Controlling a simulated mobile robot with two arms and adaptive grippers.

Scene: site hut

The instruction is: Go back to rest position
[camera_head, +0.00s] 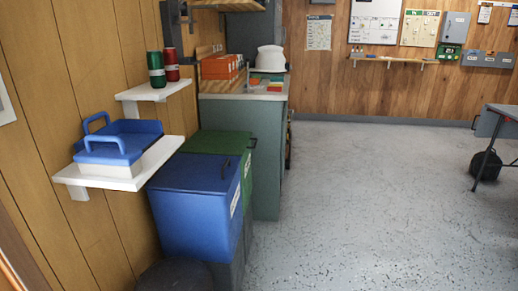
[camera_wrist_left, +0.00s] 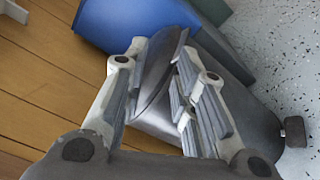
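My left gripper (camera_wrist_left: 157,72) shows in the left wrist view. Its two fingers stand apart with nothing held between them. Beyond the fingers is a grey metal bin (camera_wrist_left: 245,98) with a dark rim, seen at a tilt. I cannot tell how far the fingertips are from it. Neither gripper shows in the head view, and my right gripper is not in view.
A blue bin (camera_head: 195,205) and a green bin (camera_head: 217,143) stand along the left wall. A white shelf (camera_head: 75,178) holds blue-handled carriers; a smaller shelf (camera_head: 150,92) holds two flasks. Open grey floor (camera_head: 370,210) lies to the right. A folding table (camera_head: 505,111) is at the right edge.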

